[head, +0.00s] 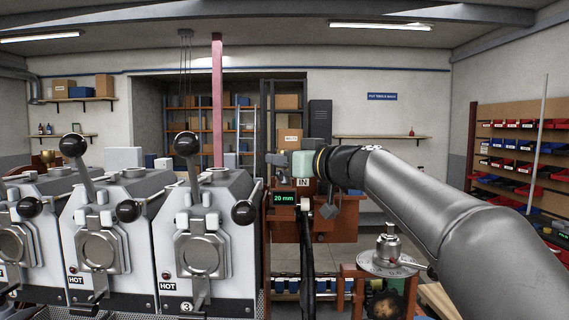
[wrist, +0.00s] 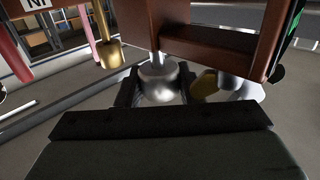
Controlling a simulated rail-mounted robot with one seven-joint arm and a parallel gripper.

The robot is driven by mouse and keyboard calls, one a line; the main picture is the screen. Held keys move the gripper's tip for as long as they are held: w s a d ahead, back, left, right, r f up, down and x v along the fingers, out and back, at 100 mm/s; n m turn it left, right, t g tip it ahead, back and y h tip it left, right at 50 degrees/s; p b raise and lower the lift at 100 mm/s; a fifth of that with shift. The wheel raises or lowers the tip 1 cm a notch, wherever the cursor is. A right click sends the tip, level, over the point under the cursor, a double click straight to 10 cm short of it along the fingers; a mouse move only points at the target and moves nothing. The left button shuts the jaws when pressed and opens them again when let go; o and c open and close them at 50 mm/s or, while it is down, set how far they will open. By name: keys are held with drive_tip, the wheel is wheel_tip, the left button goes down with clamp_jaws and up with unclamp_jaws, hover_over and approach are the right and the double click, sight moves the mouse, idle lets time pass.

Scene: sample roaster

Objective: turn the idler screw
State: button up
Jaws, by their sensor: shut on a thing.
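In the wrist view a rounded silver knob (wrist: 160,83) on a thin shaft hangs below a reddish-brown block (wrist: 215,42). I take it for the idler screw, though no label on it shows. My gripper (wrist: 158,92) has its dark fingers on both sides of the knob and is shut on it. The knob cannot be made out there. The machine carries an "IN" sign (head: 303,183) and a green "20 mm" display (head: 284,198).
A brass cylinder (wrist: 109,50) hangs left of the knob in the wrist view. Roasters (head: 205,240) with levers and "HOT" labels stand to the left. A round metal fixture (head: 388,255) stands at lower right, under my arm. Bin shelves (head: 515,150) line the right wall.

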drive_tip(key=o, duration=0.9)
drive_tip(key=shift+o, duration=0.2)
drive_tip(key=b+v, duration=0.6)
drive_tip(key=v, duration=1.1)
drive_tip(key=shift+d, duration=0.2)
drive_tip(key=shift+s+r, duration=0.1)
